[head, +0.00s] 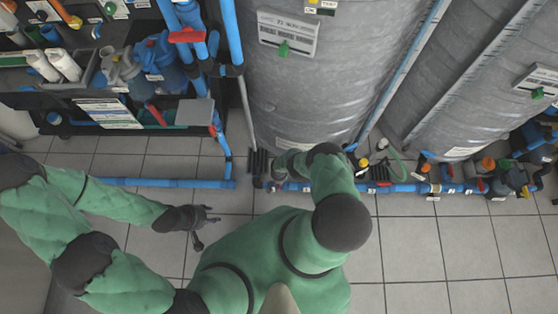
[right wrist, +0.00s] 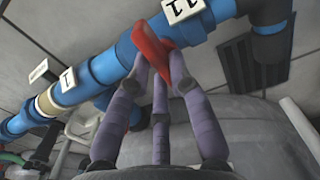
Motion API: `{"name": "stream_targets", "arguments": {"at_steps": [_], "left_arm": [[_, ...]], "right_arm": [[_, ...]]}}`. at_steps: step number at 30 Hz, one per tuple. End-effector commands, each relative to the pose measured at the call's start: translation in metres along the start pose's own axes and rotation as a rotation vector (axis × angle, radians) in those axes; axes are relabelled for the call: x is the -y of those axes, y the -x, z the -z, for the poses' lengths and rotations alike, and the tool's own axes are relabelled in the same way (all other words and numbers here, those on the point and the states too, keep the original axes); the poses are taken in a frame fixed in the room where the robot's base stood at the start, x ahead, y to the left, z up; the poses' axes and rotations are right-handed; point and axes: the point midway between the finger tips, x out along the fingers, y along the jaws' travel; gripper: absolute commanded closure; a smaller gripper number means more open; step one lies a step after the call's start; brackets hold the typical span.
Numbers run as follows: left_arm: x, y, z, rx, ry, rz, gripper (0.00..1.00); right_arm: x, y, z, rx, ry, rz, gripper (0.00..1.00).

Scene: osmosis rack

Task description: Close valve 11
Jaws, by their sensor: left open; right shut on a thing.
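Valve 11 has a red handle (right wrist: 153,50) on a blue pipe (right wrist: 115,62), beside a white tag (right wrist: 183,8) reading 11 in the right wrist view. The handle lies at an angle across the pipe. My right gripper (right wrist: 163,68) has its fingers closed around the handle, touching it. In the head view my right gripper (head: 284,164) is low by the floor pipe at the foot of the large grey tank, partly hidden by my forearm; the handle is hard to make out there. My left gripper (head: 210,219) is open and empty above the floor tiles.
Large grey tanks (head: 315,85) stand behind the pipe. A blue floor pipe with several valves (head: 452,188) continues to the right. A black rack (head: 90,128) with blue fittings stands at the left. The tiled floor (head: 430,240) is clear at lower right.

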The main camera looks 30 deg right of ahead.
Motion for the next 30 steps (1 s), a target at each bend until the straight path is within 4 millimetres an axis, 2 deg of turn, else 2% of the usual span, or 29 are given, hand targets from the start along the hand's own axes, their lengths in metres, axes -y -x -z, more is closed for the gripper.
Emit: {"name": "stream_targets", "arguments": {"at_steps": [17, 18, 20, 30], "left_arm": [[0.0000, -0.0001, 0.0000, 0.000, 0.000, 0.000, 0.55], [0.0001, -0.0001, 0.0000, 0.000, 0.000, 0.000, 0.55], [0.0000, -0.0001, 0.0000, 0.000, 0.000, 0.000, 0.55], [0.0000, 0.0000, 0.0001, 0.000, 0.000, 0.000, 0.55]], "right_arm": [[0.0001, -0.0004, -0.0002, -0.001, -0.032, 0.001, 1.00], [0.0001, -0.0005, -0.0002, -0.001, -0.032, 0.001, 0.71], [0.0001, -0.0005, -0.0003, 0.000, -0.031, 0.001, 0.55], [0.0001, 0.0001, -0.0001, 0.000, -0.030, 0.000, 0.55]]}}
